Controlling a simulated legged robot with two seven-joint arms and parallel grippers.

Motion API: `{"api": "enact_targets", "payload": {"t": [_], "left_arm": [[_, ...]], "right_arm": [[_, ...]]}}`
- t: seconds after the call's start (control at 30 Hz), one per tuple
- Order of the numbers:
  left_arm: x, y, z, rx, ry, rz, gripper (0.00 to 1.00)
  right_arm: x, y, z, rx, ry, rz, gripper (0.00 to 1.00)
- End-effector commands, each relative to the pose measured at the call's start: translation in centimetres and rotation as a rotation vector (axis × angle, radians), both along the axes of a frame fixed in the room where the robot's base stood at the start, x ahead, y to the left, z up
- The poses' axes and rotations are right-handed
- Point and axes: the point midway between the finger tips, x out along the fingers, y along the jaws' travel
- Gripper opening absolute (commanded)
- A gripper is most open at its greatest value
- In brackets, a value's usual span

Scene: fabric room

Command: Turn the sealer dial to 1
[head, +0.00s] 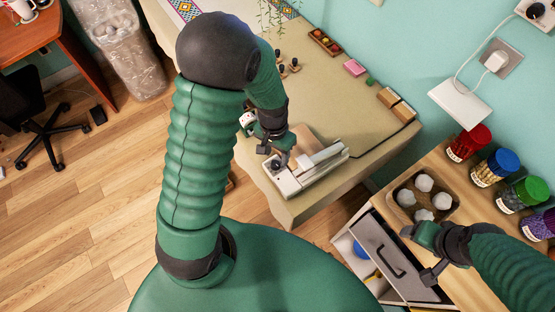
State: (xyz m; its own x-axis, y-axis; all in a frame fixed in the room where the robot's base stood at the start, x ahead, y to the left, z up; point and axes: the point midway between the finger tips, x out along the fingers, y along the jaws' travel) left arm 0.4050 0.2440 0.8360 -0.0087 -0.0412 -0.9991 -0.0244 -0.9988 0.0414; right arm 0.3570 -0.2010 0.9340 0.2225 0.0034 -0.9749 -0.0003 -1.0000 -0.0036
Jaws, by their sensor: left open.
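The sealer (318,164) is a pale, long device with a raised bar, lying near the front corner of the beige table. Its dark round dial (276,164) is at the left end, partly hidden by my gripper. My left gripper (279,156) points down at the dial end, its fingers open at or just above the dial. I cannot tell whether they touch it. The dial's number marks are too small to read. My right gripper (420,256) is over the wooden drawer cabinet at the lower right, apart from the sealer; its finger gap is unclear.
A wooden tray (447,209) with several white balls stands on the cabinet, beside jars with red (470,143) and blue (497,167) lids. The drawer (388,262) is open. Small wooden boxes (397,104) and a pink block (355,68) sit farther back on the table, whose middle is clear.

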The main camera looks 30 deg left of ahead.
Motion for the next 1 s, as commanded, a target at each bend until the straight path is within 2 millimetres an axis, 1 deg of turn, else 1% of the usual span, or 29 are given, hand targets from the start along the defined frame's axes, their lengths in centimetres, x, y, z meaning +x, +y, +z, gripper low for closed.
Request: {"api": "enact_targets", "payload": {"t": [0.03,0.1,0.2,0.33,0.53,0.57,0.9,1.0], "left_arm": [[-0.2,0.0,-1.3,-0.001,0.003,0.003,0.48],[-0.2,-0.1,-2.5,-0.001,0.002,0.002,0.48],[-0.1,-0.2,-3.7,0.0,0.0,0.001,0.48],[0.0,-0.3,-4.3,0.001,-0.001,0.0,0.48],[0.0,-0.3,-4.3,0.001,-0.002,0.001,0.48],[0.0,-0.2,-4.3,0.001,-0.002,0.0,0.45],[0.0,-0.2,-4.3,0.0,-0.001,0.001,0.01],[0.0,-0.2,-4.3,0.001,0.0,0.001,0.0]], "right_arm": [[0.0,0.0,-0.3,0.0,0.0,0.0,0.74],[0.0,0.0,-0.4,0.0,0.0,0.0,0.74],[0.0,0.0,-0.5,0.0,0.0,0.001,0.74],[0.0,0.0,-0.5,0.0,0.0,0.0,0.74],[0.0,0.0,-0.5,0.0,0.0,0.0,0.74],[0.0,0.0,-0.5,0.0,0.0,0.0,0.74],[0.0,0.0,-0.5,0.0,0.0,0.0,0.74],[0.0,0.0,-0.5,0.0,0.0,0.0,0.74]]}}
